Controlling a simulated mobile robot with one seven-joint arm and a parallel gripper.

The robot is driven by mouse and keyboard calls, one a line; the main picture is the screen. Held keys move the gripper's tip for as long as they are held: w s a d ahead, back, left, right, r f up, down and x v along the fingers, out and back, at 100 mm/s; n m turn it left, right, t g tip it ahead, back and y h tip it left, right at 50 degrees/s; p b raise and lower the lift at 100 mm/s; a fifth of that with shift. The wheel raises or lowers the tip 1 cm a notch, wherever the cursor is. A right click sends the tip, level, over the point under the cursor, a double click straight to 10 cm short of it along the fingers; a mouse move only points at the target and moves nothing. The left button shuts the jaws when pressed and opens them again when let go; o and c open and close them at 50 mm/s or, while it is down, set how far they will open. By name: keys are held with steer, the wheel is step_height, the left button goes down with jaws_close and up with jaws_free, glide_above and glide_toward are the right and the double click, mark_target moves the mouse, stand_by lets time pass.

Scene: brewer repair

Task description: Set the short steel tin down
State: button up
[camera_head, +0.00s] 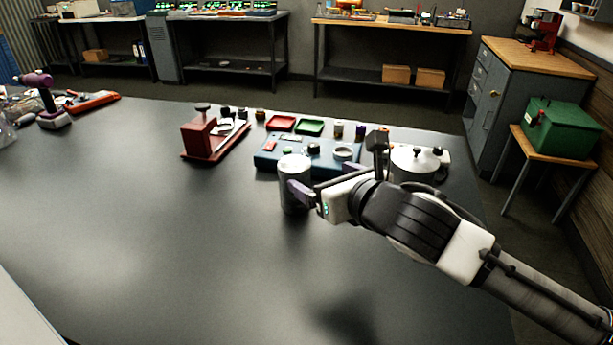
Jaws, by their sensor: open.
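The steel tin (293,170) is a plain grey-silver cylinder, upright near the middle of the dark table (150,230). Its base appears to rest on the table top, with a dark patch of shadow or reflection just below it. My gripper (301,184) reaches in from the right, with its jaws open at the tin. One dark finger crosses in front of the tin's right side. The other finger shows partly behind, and its tip is hidden. I cannot tell whether either finger touches the tin.
A blue tray (265,162) with small parts lies just behind the tin. A red press-like device (200,139) stands back left. Red and green small trays (309,127) lie further back. A white lidded pot (414,162) stands behind my arm.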

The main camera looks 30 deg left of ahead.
mark_target(296, 163)
steer(key=p+x, duration=0.1)
steer(key=x, duration=0.7)
steer(key=shift+f+p+x, duration=0.15)
steer(key=shift+p+x, duration=0.4)
steer(key=shift+x, duration=0.9)
steer(key=shift+f+p+x, duration=0.15)
steer(key=shift+p+x, duration=0.4)
steer(key=shift+x, duration=0.9)
steer(key=shift+w+d, duration=0.1)
steer(key=shift+d, duration=0.1)
steer(key=c, duration=1.5)
steer(key=shift+c, duration=0.8)
steer(key=shift+r, duration=0.15)
